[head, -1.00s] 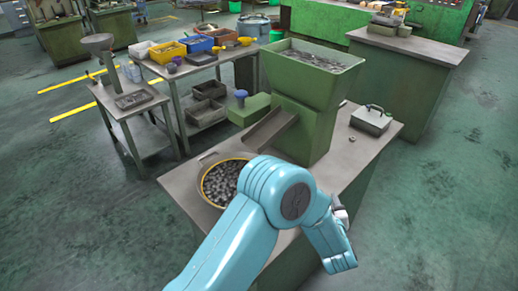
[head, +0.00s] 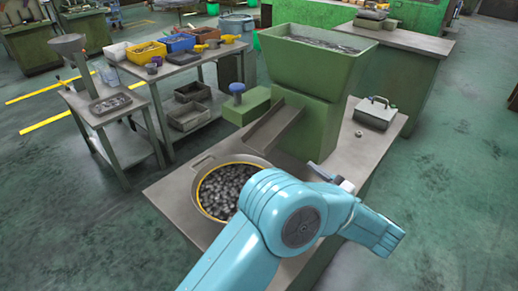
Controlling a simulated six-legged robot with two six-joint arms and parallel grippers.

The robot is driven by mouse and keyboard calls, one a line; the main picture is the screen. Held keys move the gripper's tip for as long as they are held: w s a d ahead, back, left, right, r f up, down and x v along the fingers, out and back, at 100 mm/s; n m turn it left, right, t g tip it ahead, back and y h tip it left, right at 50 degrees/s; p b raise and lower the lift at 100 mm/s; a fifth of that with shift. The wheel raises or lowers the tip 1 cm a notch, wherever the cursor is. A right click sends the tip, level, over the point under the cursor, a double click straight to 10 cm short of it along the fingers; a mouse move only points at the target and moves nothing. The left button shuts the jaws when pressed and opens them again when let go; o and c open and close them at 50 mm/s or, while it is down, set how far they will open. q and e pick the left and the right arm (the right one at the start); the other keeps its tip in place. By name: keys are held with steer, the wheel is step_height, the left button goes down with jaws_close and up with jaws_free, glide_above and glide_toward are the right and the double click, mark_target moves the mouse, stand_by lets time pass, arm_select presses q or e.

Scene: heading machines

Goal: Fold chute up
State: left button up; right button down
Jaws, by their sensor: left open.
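My left gripper (head: 318,172) shows only in small part behind my blue arm, to the right of the pan and below and right of the chute. It is open and apart from the chute. My right gripper is out of view.
The machine stands on a grey-topped bench (head: 170,195). A lidded metal box (head: 375,113) sits at right on it. A blue knob (head: 237,88) stands left of the chute. A side table holds coloured bins (head: 178,43). Floor at right is clear.

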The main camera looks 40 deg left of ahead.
mark_target(267, 149)
arm_select(q)
steer(key=p+x, duration=0.2)
steer(key=x, duration=1.3)
steer(key=shift+s+r, duration=0.1)
steer(key=shift+s, duration=0.05)
steer(key=shift+a, duration=0.6)
steer(key=shift+c, duration=0.3)
jaws_close()
steer(key=shift+p, duration=0.3)
